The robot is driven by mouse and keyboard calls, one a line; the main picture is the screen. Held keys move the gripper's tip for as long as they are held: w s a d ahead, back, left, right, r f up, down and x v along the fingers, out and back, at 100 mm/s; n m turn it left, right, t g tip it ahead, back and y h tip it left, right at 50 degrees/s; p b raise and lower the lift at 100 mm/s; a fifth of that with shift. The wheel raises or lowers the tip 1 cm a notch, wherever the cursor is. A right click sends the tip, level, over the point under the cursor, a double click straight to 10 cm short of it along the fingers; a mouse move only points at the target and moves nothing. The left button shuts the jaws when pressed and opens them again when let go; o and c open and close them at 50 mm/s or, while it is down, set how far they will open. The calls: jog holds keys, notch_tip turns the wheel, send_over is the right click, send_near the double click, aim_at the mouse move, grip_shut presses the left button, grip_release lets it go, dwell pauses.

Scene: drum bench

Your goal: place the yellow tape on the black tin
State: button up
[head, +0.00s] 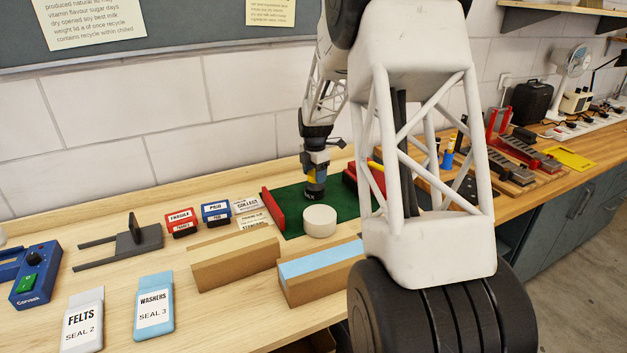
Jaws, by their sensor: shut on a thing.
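My gripper (316,166) is pointing down over the green mat, small and far off in the head view. It is shut on a yellow thing, which seems to be the yellow tape (315,178). Just below the yellow is a dark round shape, likely the black tin (315,192), on the mat. The yellow tape is right above it; I cannot tell whether they touch.
A cream round tin (320,220) stands close in front. A red block (272,210) edges the green mat (294,198) at left. Cardboard boxes (235,263) stand nearer. My arm hides much of the right side. Bare wood (225,323) lies at front.

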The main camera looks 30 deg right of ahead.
aim_at(314, 186)
jog(key=shift+w+d, duration=0.3)
jog(key=shift+w, duration=0.65)
jog(key=shift+f, duration=0.15)
jog(key=shift+f, duration=1.65)
jog(key=shift+f, duration=0.15)
jog(key=o, duration=0.9)
notch_tip(314, 186, up, 12)
jog(key=shift+r, duration=0.15)
